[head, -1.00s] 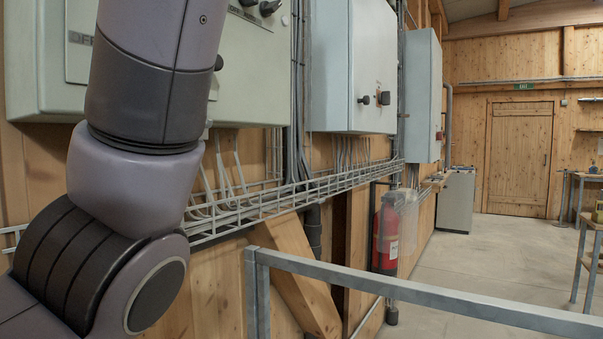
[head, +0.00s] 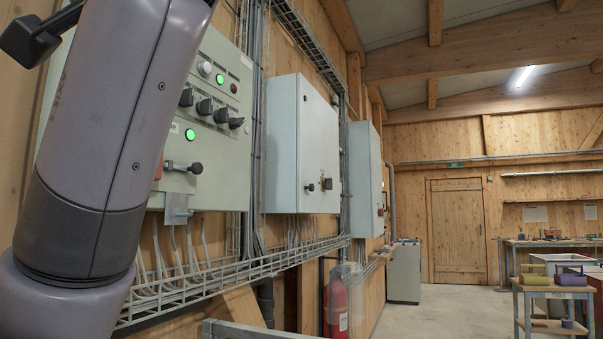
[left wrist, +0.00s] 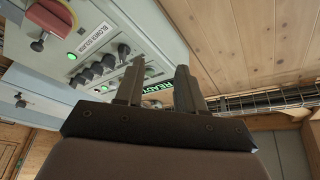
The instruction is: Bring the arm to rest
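My left arm (head: 105,150) rises along the left side of the head view, in front of the grey-green control panel (head: 228,170). My left gripper (left wrist: 159,72) shows in the left wrist view with its two dark fingers apart and nothing visible between them. In the head view I cannot clearly make out the left gripper. My right gripper is in neither view.
Pale wall cabinets (head: 303,150) and a wire cable tray (head: 235,262) run along the wooden wall. A metal rail (head: 250,330) and a red fire extinguisher (head: 338,305) are low in front. The floor (head: 450,310) towards the door (head: 457,230) looks clear.

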